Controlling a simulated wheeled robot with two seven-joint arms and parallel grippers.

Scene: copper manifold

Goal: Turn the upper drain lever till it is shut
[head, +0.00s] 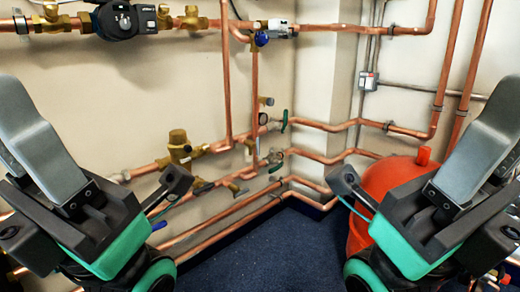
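Two green lever handles show on the copper pipework in the head view, at the corner end of the back wall. The upper green lever (284,121) stands nearly upright, slightly tilted, at the end of the upper branch pipe. The lower green lever (275,168) lies at a slant on the branch below it. My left gripper (30,125) is at the left edge and my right gripper (490,135) at the right edge, both pointing up. Both are well apart from the levers and nothing shows held in them. Their finger gap cannot be made out.
A red tank (385,185) stands on the right, partly behind my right arm. A brass valve (180,147) and a blue-handled valve (262,39) sit on other pipes. Blue carpet (275,250) lies clear between my arms.

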